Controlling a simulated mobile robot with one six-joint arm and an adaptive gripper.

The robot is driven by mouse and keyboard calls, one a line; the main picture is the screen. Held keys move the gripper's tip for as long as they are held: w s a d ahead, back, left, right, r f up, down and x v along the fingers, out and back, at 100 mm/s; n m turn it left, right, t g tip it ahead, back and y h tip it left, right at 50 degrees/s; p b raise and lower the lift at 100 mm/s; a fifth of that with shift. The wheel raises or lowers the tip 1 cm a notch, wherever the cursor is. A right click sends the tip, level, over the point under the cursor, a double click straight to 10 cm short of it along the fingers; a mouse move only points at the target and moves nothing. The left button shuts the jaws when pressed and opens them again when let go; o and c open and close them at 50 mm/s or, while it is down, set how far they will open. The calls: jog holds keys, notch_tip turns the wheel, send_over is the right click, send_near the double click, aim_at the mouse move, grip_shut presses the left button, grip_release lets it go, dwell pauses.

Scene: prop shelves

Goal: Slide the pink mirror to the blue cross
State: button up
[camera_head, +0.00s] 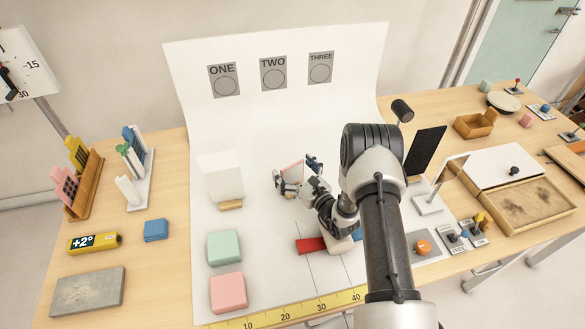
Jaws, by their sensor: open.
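A small upright panel with a pinkish edge (292,172), which looks like the pink mirror, stands on the white sheet. My gripper (297,173) is open around it, with one finger on its left and one on its right. I cannot tell whether the fingers touch it. A blue patch (357,235) shows beside my arm, partly hidden by it; I cannot tell whether it is the blue cross. No clear cross shape shows.
A red bar (311,245) lies near my wrist. A white block (221,177) stands left of my gripper; green (224,246) and pink (229,293) blocks lie nearer. A black panel (425,150) stands right of my arm. A yellow ruler (270,314) edges the front.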

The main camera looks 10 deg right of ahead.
notch_tip(320, 180, up, 10)
jog(key=shift+r, duration=0.1)
jog(key=s+a+r+n+g+y, duration=0.65)
jog(key=a+r+n, duration=0.35)
jog(key=a+r, duration=0.3)
jog(key=s+a+r+n+g, duration=0.3)
jog(key=s+n, duration=0.1)
jog(key=s, duration=0.3)
jog(key=s+a+r+n+g, duration=0.2)
jog(key=s+n+g, duration=0.2)
jog(key=s, duration=0.3)
jog(key=s+d+n+g+h, duration=0.1)
jog(key=s+d+n+h, duration=0.2)
jog(key=s, duration=0.4)
jog(key=s+d+n+g+h, duration=0.1)
jog(key=s+n+h, duration=0.2)
jog(key=s+n, duration=0.35)
jog(key=s+d+n+t+h, duration=0.1)
jog(key=s+d+n+h, duration=0.1)
jog(key=d, duration=0.5)
jog(key=s+d+n+t+h, duration=0.2)
jog(key=s+d+h, duration=0.2)
jog(key=d+h, duration=0.1)
jog(key=shift+s+d+r, duration=0.25)
jog(key=shift+d+r, duration=0.15)
jog(key=shift+d, duration=0.45)
